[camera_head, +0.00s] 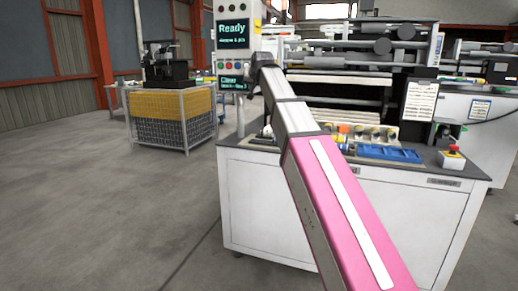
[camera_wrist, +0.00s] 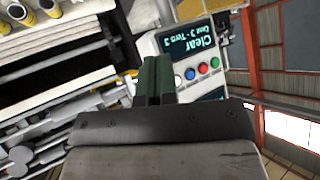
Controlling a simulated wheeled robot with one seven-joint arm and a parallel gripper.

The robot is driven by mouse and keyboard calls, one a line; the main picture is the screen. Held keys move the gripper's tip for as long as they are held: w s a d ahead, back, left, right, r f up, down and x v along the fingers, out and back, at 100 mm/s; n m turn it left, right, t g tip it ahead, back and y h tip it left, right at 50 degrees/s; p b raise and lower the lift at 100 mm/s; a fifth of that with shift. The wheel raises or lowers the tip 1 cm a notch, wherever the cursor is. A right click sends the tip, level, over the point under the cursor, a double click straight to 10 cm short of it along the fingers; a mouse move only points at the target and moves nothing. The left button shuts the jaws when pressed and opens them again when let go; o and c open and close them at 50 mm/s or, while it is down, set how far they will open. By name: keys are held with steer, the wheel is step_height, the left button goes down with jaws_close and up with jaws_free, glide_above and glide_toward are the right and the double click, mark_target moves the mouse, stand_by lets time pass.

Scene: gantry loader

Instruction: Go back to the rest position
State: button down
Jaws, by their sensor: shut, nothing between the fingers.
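My gripper (camera_wrist: 157,78) shows in the wrist view with its two dark green fingers together and nothing between them. It is close to the control panel (camera_wrist: 190,60), whose screen reads "Clear" above a row of coloured buttons. In the head view my pink and grey arm reaches up from the bottom right to the control panel (camera_head: 238,42), with its end near the lower screen and buttons. The fingers themselves are hidden in the head view. I cannot tell whether they touch the panel. The upper screen reads "Ready".
A white workbench (camera_head: 255,200) stands ahead, carrying a blue tray (camera_head: 388,152), several small yellow parts and a red stop button (camera_head: 453,151). A machine with rollers (camera_head: 360,55) is behind. A yellow mesh cart (camera_head: 170,118) stands left. The floor (camera_head: 90,210) at left is clear.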

steer(key=s+d+f+g+h, duration=0.1)
steer(key=s+d+f+g, duration=0.2)
steer(key=f, duration=1)
steer(key=s+d+f+g+h, duration=0.1)
steer(key=s+d+f, duration=0.3)
steer(key=f, duration=0.8)
steer(key=s+d+f+g, duration=0.15)
steer(key=d+f, duration=0.35)
steer(key=f, duration=0.8)
steer(key=s+d+f+g, duration=0.2)
steer(key=s+d+f, duration=0.3)
steer(key=s+f, duration=0.6)
steer(key=s+d+f+g+h, duration=0.1)
steer(key=s+d+f+g, duration=0.2)
steer(key=s+f, duration=0.9)
steer(key=shift+s+d+f+m, duration=0.3)
steer(key=shift+d+f+m, duration=0.15)
steer(key=shift+d, duration=0.5)
steer(key=shift+g, duration=0.25)
